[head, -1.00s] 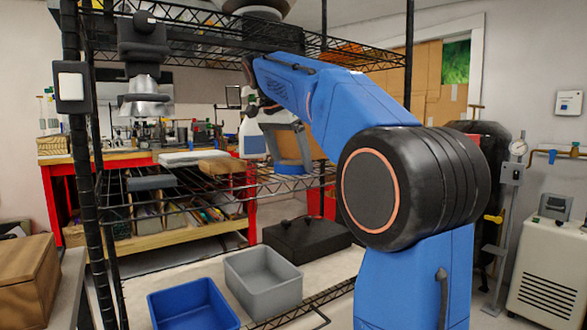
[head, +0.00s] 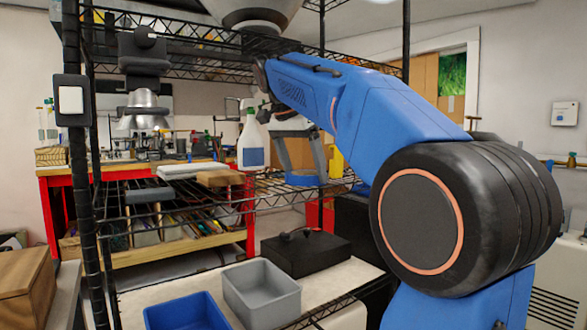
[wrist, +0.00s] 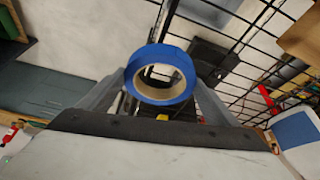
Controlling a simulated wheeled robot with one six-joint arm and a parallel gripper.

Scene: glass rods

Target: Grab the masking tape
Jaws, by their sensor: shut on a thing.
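The masking tape is a blue roll (head: 302,179) with a tan core, at the middle shelf level of the wire rack in the head view. In the wrist view the roll (wrist: 160,53) sits between my two grey fingers, with its hole facing the camera. My gripper (head: 303,170) is shut on the roll, one finger at each side. Whether the roll touches the shelf wires is hard to tell. My blue arm hides the right part of the rack.
A white spray bottle (head: 251,145) with a blue label stands left of my gripper. The wire shelf (head: 270,200) runs around the roll. Below are a black case (head: 306,256), a grey bin (head: 262,306) and a blue bin (head: 187,312). A black rack post (head: 83,180) stands left.

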